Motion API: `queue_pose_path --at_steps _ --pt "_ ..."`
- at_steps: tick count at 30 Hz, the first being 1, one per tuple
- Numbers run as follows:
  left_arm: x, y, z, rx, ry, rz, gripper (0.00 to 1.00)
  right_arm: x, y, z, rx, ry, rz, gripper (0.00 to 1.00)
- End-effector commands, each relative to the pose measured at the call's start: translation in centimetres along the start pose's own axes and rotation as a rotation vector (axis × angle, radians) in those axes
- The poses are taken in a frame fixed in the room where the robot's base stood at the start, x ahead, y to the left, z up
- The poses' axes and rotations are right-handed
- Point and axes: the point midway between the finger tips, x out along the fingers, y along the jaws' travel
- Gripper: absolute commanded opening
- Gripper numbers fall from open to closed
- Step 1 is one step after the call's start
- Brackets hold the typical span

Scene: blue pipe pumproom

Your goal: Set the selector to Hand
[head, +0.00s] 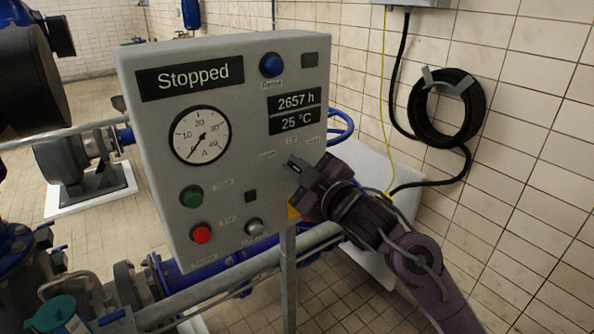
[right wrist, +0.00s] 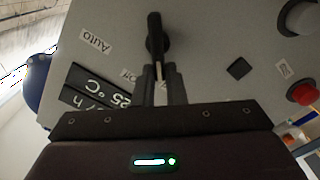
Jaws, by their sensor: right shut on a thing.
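The selector (right wrist: 155,35) is a black bar-shaped handle on the grey panel. In the right wrist view it stands nearly upright, with its lower end between my right gripper's fingers (right wrist: 163,85). A pale line shows at that end. The "Auto" label (right wrist: 95,40) lies left of the handle, and the partly covered "Off" label (right wrist: 130,74) lies close beside the fingers. I cannot make out a "Hand" label. My left gripper is not in view.
The grey control panel (head: 240,120) shows "Stopped" (head: 193,77) above a round gauge (head: 200,136). A green button (head: 191,196), a red button (head: 202,233) and a blue lamp or button (head: 272,65) are on its face. A black hose coil (head: 446,108) hangs on the tiled wall at right.

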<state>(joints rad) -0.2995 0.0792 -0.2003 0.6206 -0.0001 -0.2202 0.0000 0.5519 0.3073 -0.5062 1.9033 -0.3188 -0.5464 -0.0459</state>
Motion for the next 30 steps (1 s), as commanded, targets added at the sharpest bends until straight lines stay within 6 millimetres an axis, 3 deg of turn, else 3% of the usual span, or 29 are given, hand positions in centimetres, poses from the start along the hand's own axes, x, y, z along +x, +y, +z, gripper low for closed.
queue_pose_path --at_steps 14,15,19,30 --pt "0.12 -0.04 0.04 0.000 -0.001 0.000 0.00 0.01 -0.13 0.04 -0.015 -0.001 -0.002 0.00" --pt "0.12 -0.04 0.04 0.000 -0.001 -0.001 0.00 0.01 -0.13 0.04 -0.015 -0.001 -0.002 0.15" --pt "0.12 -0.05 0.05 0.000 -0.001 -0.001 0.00 0.01 -0.11 0.03 -0.014 -0.001 -0.002 0.32" --pt "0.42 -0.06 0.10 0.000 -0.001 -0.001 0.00 -0.59 -0.12 0.15 -0.014 -0.001 0.000 0.33"
